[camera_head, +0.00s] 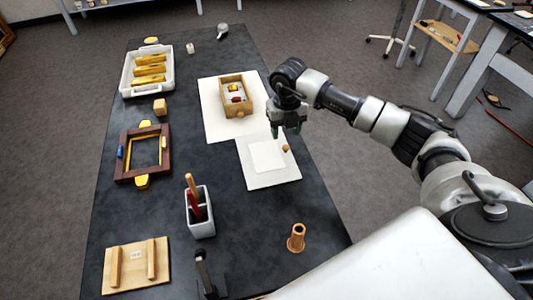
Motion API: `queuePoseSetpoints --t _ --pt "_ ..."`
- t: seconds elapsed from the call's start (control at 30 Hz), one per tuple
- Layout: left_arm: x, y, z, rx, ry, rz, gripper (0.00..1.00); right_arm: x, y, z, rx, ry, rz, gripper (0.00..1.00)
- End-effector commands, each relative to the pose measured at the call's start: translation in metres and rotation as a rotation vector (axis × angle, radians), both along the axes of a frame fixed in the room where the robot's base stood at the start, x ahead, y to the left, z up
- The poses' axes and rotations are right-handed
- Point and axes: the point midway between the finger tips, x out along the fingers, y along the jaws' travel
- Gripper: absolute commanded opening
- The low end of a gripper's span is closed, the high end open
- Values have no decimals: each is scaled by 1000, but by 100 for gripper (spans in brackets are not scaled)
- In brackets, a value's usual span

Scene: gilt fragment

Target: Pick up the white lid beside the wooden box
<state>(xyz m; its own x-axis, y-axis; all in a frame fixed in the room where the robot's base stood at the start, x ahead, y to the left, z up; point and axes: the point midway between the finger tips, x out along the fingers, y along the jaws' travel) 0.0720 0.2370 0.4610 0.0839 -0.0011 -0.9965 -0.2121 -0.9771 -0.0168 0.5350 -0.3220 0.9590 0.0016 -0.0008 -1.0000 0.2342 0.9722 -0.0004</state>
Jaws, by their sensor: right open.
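The wooden box (222,99) is open at the top and stands on a white sheet, with small yellow and red items inside. A flat white square (265,157), which looks like the lid, lies below the box in the picture, on a paler grey-white sheet (258,182). A small wooden knob-like piece (285,149) shows at its right edge; I cannot tell if it is attached. My right gripper (287,130) is open and points down just above the white square's upper right, apart from the box.
A white tray (127,82) with yellow blocks, a dark wooden frame (124,165), and a wooden block (160,106) lie at left. A grey holder (201,222) with upright tools and a wooden spool (296,238) stand nearer. The dark table (245,220) is clear between them.

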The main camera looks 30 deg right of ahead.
Motion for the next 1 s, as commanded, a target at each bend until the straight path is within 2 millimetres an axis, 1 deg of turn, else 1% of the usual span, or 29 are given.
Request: queuePoseSetpoints --t 0.07,0.17,0.3,0.43,0.53,0.73,0.77,1.0 --pt "-5 0 1 1 9 0 38 0 1 -5 2 0 1 51" --pt "-5 0 6 1 9 -1 38 -3 0 -12 1 3 0 51" --pt "3 0 18 1 -2 -1 38 -11 -3 -32 1 5 0 51" --pt "13 -1 21 -2 -19 -1 38 -10 -3 -50 2 1 -1 51" --pt "14 -2 21 -3 -21 -1 38 -10 -3 -56 2 0 0 51" --pt "13 -2 20 -3 -20 -2 38 -10 -3 -57 1 -2 1 51" --pt "12 -2 20 -3 -19 -2 38 -10 -3 -57 1 -2 1 50" --pt "8 -2 20 -2 -12 -2 38 -10 -3 -57 1 -2 1 13"
